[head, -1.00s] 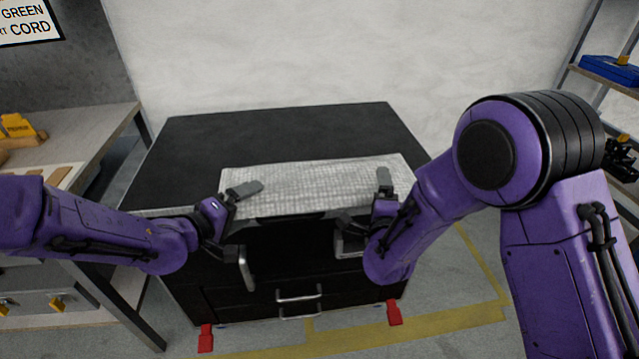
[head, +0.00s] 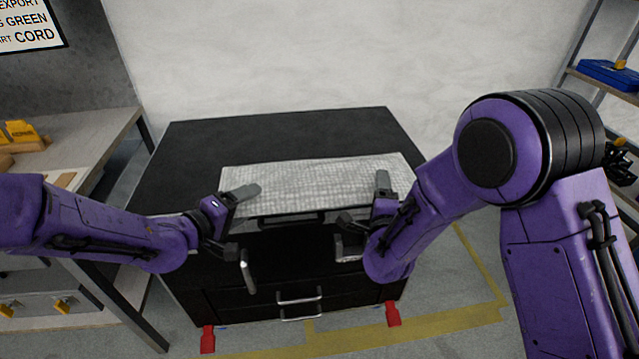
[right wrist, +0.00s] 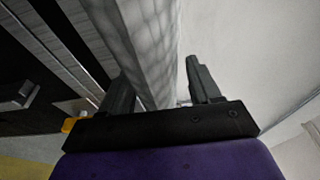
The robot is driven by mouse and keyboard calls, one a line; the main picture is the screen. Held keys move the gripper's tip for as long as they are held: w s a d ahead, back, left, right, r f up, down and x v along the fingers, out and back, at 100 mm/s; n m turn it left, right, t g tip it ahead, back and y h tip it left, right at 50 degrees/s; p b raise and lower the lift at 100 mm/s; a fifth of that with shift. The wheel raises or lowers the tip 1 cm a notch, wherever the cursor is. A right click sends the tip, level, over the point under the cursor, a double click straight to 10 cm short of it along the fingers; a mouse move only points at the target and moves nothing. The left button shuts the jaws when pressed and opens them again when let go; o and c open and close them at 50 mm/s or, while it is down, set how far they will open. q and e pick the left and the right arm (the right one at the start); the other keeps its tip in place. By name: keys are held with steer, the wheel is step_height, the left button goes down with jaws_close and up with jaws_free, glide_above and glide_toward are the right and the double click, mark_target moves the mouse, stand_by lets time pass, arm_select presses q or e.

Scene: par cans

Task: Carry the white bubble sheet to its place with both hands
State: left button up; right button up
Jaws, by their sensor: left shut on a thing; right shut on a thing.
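The white bubble sheet (head: 315,182) lies flat and level along the front part of the black cabinet's top (head: 280,135); I cannot tell whether it touches that top. My left gripper (head: 240,222) is shut on the sheet's front left corner, one finger above it. My right gripper (head: 368,205) is shut on the sheet's front edge near its right end. In the right wrist view the sheet (right wrist: 145,45) runs between the two fingers of my right gripper (right wrist: 165,90). The fingers below the sheet are partly hidden.
The cabinet has drawers with metal handles (head: 298,295) and red feet. A workbench (head: 95,135) with yellow items stands at the left. A shelf with a blue case (head: 608,72) stands at the far right. The cabinet top behind the sheet is clear.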

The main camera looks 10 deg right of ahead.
arm_select(q)
step_height(320, 180, up, 3)
steer(key=shift+f+p, duration=0.15)
steer(key=shift+p, duration=0.65)
arm_select(e)
step_height(320, 180, up, 3)
steer(key=shift+f, duration=0.1)
arm_select(q)
steer(key=shift+f, duration=0.1)
arm_select(e)
steer(key=shift+f, duration=0.1)
